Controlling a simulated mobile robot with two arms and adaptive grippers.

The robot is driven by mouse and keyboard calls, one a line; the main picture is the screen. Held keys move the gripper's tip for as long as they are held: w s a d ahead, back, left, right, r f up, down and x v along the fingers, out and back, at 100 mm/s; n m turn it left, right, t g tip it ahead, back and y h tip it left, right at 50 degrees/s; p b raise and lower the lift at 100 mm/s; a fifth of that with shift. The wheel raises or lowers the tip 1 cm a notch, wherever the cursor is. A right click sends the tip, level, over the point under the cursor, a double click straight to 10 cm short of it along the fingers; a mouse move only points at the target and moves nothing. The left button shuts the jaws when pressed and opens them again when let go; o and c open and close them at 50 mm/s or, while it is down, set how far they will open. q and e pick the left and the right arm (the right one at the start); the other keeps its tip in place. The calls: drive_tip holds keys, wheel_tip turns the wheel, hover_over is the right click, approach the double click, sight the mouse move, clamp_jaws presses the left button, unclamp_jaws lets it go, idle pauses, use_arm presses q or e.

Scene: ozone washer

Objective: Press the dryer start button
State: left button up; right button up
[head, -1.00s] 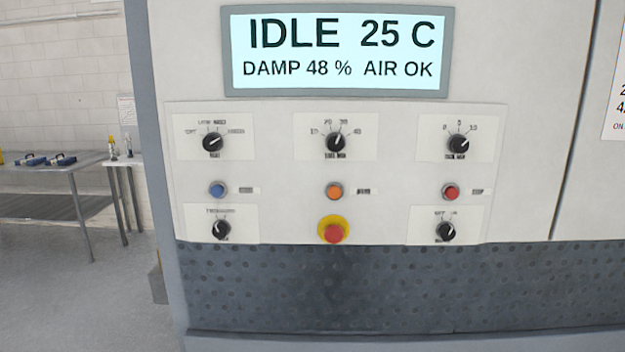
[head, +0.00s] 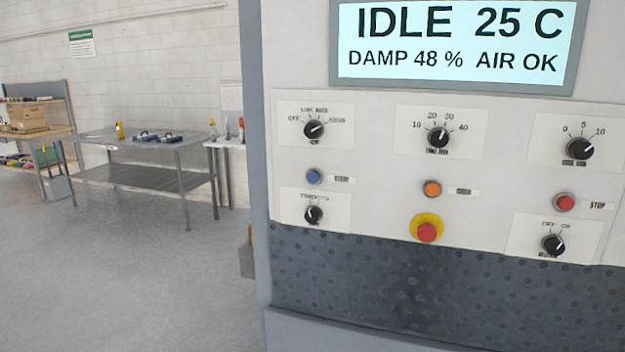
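The dryer's control panel (head: 375,180) fills the right of the head view. Its display (head: 458,40) reads IDLE 25 C, DAMP 48 %, AIR OK. A row of small round buttons crosses the panel: a blue button (head: 314,176), an orange button (head: 432,188) and a red button (head: 565,202) labelled STOP. The labels beside the blue and orange buttons are too blurred to read. A larger red mushroom button (head: 427,232) on a yellow ring sits below the orange one. Neither of my grippers is in view.
Several black knobs (head: 438,138) surround the buttons. A dark dimpled panel (head: 400,285) lies below. To the left, a metal table (head: 130,175) holds small items, and a shelf bench (head: 55,135) holds a cardboard box. The grey floor (head: 130,285) between is clear.

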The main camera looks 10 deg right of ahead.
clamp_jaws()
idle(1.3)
